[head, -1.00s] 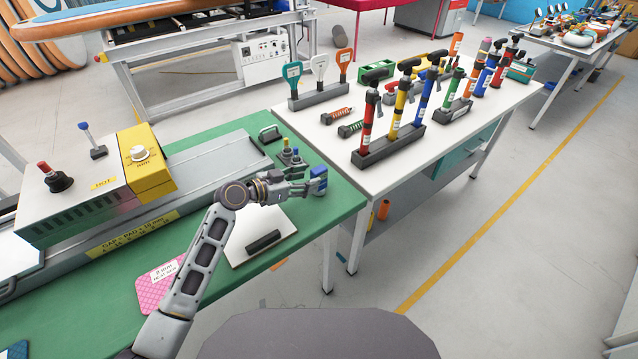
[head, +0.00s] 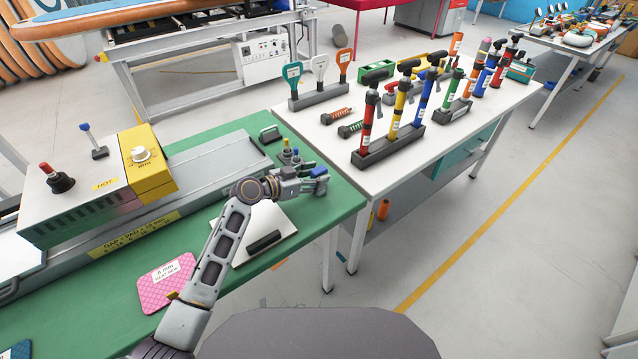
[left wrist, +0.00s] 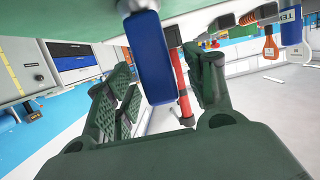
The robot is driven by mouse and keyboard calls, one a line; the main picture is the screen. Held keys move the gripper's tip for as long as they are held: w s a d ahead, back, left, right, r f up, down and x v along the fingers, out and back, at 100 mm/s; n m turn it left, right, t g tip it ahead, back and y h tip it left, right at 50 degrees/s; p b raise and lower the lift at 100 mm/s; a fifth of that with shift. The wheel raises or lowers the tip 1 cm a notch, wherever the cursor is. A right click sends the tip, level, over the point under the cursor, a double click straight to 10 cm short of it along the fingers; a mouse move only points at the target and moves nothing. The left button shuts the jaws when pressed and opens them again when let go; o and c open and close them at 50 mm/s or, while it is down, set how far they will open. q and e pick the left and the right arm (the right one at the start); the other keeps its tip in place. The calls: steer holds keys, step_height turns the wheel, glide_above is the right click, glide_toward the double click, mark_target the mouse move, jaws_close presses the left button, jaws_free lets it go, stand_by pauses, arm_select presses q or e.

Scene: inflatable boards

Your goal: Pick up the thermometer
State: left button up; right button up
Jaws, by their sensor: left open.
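A small blue thing, which looks like the thermometer (head: 318,171), is at the right end of the green bench, mostly hidden by my left gripper (head: 312,184). In the left wrist view, where the bench shows at the top, it is a blue rounded block (left wrist: 152,58). My left gripper is open, with its two dark fingers (left wrist: 165,95) on either side of the blue block. I cannot tell whether either finger touches it. My right gripper is not in view.
Knobs with yellow and blue tops (head: 290,154) stand just behind my left gripper. A white board with a dark bar (head: 264,243) lies on the green bench (head: 225,285). A white table (head: 430,155) with several upright pumps stands to the right. A pink pad (head: 167,282) lies nearer.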

arm_select(q)
steer(key=shift+x, duration=0.95)
jaws_close()
